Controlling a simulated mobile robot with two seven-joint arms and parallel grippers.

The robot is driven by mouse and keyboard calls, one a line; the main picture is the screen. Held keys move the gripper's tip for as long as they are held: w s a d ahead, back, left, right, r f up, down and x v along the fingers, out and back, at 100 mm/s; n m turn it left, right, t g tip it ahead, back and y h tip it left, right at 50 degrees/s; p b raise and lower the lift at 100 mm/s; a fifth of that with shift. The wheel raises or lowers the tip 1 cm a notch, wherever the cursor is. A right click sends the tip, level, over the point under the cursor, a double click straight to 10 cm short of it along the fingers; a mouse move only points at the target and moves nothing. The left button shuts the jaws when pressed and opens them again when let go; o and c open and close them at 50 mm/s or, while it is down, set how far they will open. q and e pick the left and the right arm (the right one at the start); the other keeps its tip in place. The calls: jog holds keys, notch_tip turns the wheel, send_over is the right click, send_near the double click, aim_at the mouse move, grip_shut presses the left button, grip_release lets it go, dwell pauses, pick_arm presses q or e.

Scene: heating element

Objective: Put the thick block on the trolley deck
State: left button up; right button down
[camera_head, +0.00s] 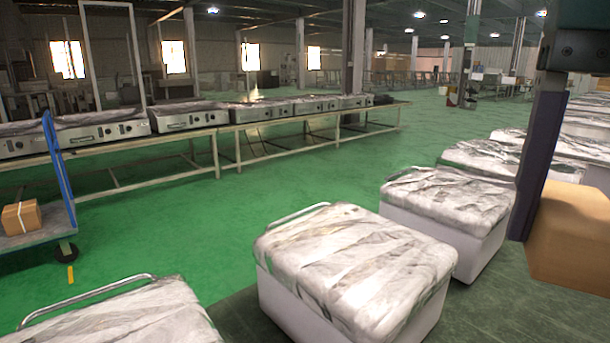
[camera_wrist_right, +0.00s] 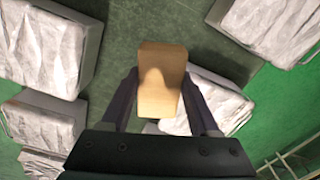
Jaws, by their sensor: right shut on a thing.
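My right gripper (camera_wrist_right: 160,88) is shut on a plain tan block (camera_wrist_right: 160,80), with one dark finger on each side of it in the right wrist view. In the head view the block (camera_head: 572,245) shows large at the right edge, partly behind a dark finger and cut off by the frame. It is held above wrapped white units. The trolley deck (camera_head: 25,240) is at the far left of the head view, grey with a blue upright handle, partly cut off. The held block is well apart from it. My left gripper is not in view.
A small taped carton (camera_head: 21,217) sits on the trolley deck. Plastic-wrapped white units (camera_head: 355,265) stand in a row along the front and right. A long bench (camera_head: 260,125) with metal appliances runs behind. Green floor (camera_head: 200,225) lies open between them.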

aim_at(588, 212)
jog(key=r+n+p, duration=0.1)
jog(key=r+n, duration=0.1)
jog(key=r+n+p, duration=0.1)
jog(key=r+n, duration=0.1)
jog(key=r+n+p, duration=0.1)
jog(key=n, duration=0.1)
jog(key=shift+s+a+r, duration=0.1)
jog(key=shift+s+r, duration=0.2)
jog(key=shift+r, duration=0.1)
jog(key=s+r+p, duration=0.3)
jog(key=r+p, duration=1.4)
jog(key=p, duration=0.1)
jog(key=s+r+p, duration=0.2)
jog(key=r+p, duration=1.6)
jog(key=p, duration=0.1)
jog(key=shift+s, duration=0.4)
jog(key=shift+w, duration=0.1)
